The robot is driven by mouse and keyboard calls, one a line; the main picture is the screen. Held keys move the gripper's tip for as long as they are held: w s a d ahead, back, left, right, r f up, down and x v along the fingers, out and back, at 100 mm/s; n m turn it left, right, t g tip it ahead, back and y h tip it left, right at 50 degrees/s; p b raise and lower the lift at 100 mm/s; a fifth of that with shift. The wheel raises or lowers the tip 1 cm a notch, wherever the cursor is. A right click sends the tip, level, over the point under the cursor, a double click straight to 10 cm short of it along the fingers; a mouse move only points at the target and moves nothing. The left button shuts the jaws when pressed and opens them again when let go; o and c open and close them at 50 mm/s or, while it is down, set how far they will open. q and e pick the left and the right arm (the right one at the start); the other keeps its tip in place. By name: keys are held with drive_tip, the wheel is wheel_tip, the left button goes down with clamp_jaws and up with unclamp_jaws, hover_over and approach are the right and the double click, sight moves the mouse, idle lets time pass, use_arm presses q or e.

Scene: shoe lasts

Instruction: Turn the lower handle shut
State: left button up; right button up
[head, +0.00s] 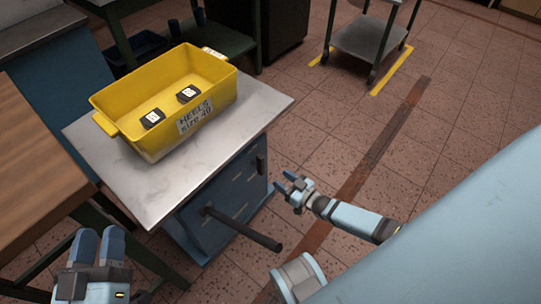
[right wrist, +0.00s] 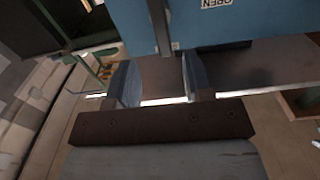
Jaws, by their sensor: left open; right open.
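The lower handle (head: 243,228) is a dark bar sticking out from the low front of the blue cabinet (head: 232,192), towards the lower right. My right gripper (head: 288,187) is open, beside the cabinet front and above and right of the bar, apart from it. In the right wrist view its two fingers (right wrist: 160,84) stand apart with nothing clearly held. A dark upright bar (right wrist: 159,26) shows beyond them against a blue panel; I cannot tell which part it is. An upside-down "OPEN" label (right wrist: 216,3) is on that panel. My left gripper (head: 99,245) is open and empty at the lower left.
A yellow bin (head: 118,101) labelled "HEELS size 40" stands on the cabinet's metal top (head: 165,185), with two black heel pieces (head: 153,118) inside. A small dark fitting (head: 262,163) is higher on the front. A wooden table (head: 35,165) is left.

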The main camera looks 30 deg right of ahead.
use_arm(q)
drive_tip(key=shift+w+a+f+g, duration=0.1)
drive_tip(key=shift+a+f+g, duration=0.1)
drive_tip(key=shift+f+g, duration=0.45)
use_arm(e)
drive_tip(key=shift+v, duration=1.65)
use_arm(q)
drive_tip(key=shift+f, duration=0.1)
